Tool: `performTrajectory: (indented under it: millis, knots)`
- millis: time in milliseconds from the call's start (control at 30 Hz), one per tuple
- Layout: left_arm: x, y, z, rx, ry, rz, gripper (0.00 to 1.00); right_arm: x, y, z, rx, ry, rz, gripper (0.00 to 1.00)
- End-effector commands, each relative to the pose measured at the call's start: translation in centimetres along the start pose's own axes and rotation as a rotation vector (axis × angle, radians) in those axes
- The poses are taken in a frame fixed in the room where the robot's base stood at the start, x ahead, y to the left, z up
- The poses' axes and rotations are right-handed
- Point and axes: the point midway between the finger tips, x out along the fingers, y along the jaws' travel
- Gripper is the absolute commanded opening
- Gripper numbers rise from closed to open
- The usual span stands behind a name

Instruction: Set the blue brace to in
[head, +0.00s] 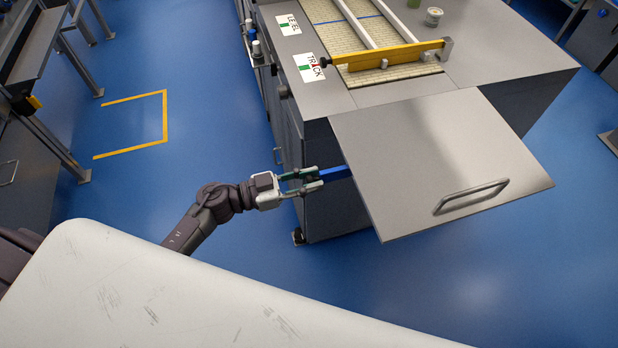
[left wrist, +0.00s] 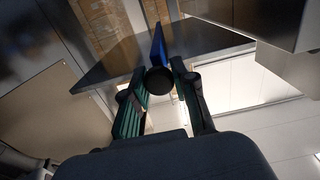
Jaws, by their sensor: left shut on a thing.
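The blue brace (head: 338,173) shows in the head view as a short blue bar under the left edge of a grey metal leaf (head: 440,150). The leaf sticks out level, or nearly so, from the cabinet. My left gripper (head: 318,178) is shut on the brace's outer end, beside the cabinet. In the left wrist view the blue brace (left wrist: 158,45) runs away from me behind a round black end (left wrist: 160,80), which sits between the green-padded fingers. The leaf hides the rest of the brace in the head view. My right gripper is not in view.
The cabinet top carries a yellow bar (head: 390,54) over a ribbed bed, signs reading LEVEL (head: 288,25) and TRACK (head: 308,67), and a small cup (head: 433,16). The leaf has a handle (head: 471,197). Blue floor (head: 200,80) is clear left of the cabinet.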

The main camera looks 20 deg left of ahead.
Motion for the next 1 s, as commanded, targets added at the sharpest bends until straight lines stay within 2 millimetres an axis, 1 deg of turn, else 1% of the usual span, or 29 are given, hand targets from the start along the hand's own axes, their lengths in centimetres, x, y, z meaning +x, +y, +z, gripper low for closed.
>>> performTrajectory:
  millis: [133, 233, 367, 467, 600, 700, 833, 1000]
  knots:
    - [0.0, -0.6, 0.1, 0.001, -0.001, 0.0, 0.0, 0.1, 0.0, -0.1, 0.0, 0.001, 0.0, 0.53]
    - [0.0, -2.0, 0.1, 0.004, -0.002, -0.002, 0.0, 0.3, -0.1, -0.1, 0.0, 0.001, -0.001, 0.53]
    - [-0.1, -5.0, 0.1, 0.007, -0.002, -0.005, 0.0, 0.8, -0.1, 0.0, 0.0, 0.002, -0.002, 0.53]
    - [-0.1, -7.6, 0.1, 0.009, -0.002, -0.007, 0.0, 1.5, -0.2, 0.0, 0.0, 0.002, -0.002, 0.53]
    - [-0.1, -11.1, 0.2, 0.009, 0.0, -0.007, 0.0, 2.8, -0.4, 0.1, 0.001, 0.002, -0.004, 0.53]
    - [-0.1, -13.2, 0.2, 0.007, 0.001, -0.009, 0.0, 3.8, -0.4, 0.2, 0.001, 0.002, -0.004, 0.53]
    - [-0.1, -15.2, 0.1, 0.005, 0.001, -0.009, 0.0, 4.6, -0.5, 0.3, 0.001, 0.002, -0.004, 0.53]
    - [-0.1, -16.5, -0.1, 0.004, 0.002, -0.008, 0.0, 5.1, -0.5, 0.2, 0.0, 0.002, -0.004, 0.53]
